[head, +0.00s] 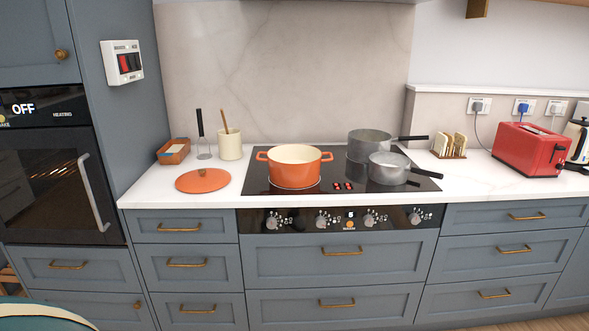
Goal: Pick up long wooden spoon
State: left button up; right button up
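A wooden handle, likely that of the long wooden spoon (224,121), sticks up and leans slightly left out of a cream crock (230,145). The crock stands on the white worktop left of the hob, and its walls hide the lower part of the spoon. Neither of my grippers is in the head view.
An orange pot (294,168) and two grey pans (370,143) (388,169) stand on the black hob (335,188). An orange lid (203,180) lies in front of the crock. A small terracotta box (173,151) is at left. A red toaster (527,150) stands at right.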

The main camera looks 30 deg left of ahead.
aim_at(222, 110)
jog(key=j+u, duration=0.1)
jog(key=u, duration=1.4)
jog(key=i+l, duration=0.05)
jog(key=l, duration=0.05)
